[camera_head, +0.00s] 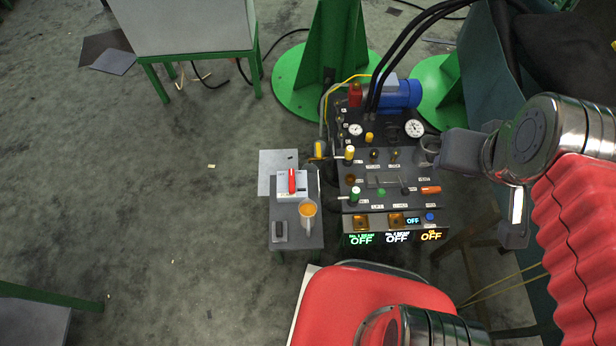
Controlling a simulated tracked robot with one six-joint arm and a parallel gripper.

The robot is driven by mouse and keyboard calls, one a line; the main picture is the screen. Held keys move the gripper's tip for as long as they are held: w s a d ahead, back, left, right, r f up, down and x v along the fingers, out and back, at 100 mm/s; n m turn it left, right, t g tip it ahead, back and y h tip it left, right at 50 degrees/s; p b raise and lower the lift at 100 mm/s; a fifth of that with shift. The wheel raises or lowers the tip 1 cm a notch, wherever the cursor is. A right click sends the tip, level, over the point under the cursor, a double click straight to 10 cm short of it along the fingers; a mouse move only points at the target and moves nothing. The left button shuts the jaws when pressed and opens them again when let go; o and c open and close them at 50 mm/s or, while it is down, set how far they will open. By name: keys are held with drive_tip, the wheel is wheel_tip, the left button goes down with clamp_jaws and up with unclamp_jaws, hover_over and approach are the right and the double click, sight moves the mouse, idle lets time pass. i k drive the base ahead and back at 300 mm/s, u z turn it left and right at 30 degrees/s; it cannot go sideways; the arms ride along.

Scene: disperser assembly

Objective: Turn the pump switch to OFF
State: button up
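The grey control panel (385,215) stands right of the middle. It carries several knobs: a yellow-topped one (349,153) at upper left, two small brass ones in the middle, a green and white one (354,195) at lower left and an orange one (430,190) at right. Their labels are too small to read, so I cannot tell which is the pump switch. Lit signs (397,238) along the front edge read OFF in green, white and yellow. My gripper (427,152) reaches in from the right, over the panel's right edge. Its fingers are too indistinct to tell open from shut.
A blue motor (398,95), gauges and black hoses stand behind.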

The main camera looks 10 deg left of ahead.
sight(291, 175)
drive_tip(key=z, duration=0.2)
drive_tip(key=k, duration=1.8)
drive_tip(key=u, duration=0.75)
drive_tip(key=i, duration=1.25)
